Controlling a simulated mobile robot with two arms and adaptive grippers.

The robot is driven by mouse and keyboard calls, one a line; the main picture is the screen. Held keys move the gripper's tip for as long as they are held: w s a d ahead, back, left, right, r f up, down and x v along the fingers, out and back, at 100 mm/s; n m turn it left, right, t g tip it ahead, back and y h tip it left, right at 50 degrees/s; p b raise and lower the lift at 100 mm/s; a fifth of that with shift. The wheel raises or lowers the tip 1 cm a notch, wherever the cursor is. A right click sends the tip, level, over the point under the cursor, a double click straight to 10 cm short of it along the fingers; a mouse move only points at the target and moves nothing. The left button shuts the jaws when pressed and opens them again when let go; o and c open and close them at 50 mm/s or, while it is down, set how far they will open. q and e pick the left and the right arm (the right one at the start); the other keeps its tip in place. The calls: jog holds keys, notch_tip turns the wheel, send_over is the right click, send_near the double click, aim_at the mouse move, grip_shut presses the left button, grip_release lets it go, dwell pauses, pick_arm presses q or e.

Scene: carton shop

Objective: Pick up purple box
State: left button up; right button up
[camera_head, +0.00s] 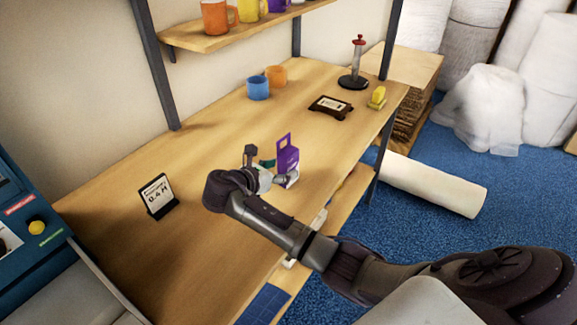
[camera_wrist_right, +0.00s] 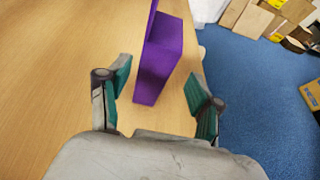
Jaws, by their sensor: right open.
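The purple box (camera_head: 288,161) stands upright on the wooden table near its front edge, with a handle-like cut-out at its top. It also shows in the right wrist view (camera_wrist_right: 160,62), between and just beyond the fingertips. My right gripper (camera_head: 268,165) is at the box, its fingers apart; in the right wrist view the open gripper (camera_wrist_right: 158,90) has one teal-padded finger on each side of the box, with gaps to both. The arm hides part of the box's lower side in the head view. My left gripper is not in view.
On the table (camera_head: 110,215) are a small sign (camera_head: 157,196), a blue mug (camera_head: 258,88), an orange mug (camera_head: 276,75), a dark framed item (camera_head: 330,106) and a yellow item (camera_head: 377,97). A shelf with mugs (camera_head: 245,31) hangs above. Blue carpet lies beyond the front edge.

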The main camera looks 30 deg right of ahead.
aim_at(288, 164)
jog(key=x, duration=0.5)
jog(key=shift+w+a+r+p, duration=0.1)
jog(key=shift+w+r+p, duration=0.05)
jog(key=shift+w+p, duration=0.2)
jog(key=shift+a, duration=0.1)
jog(key=shift+c, duration=0.9)
grip_shut()
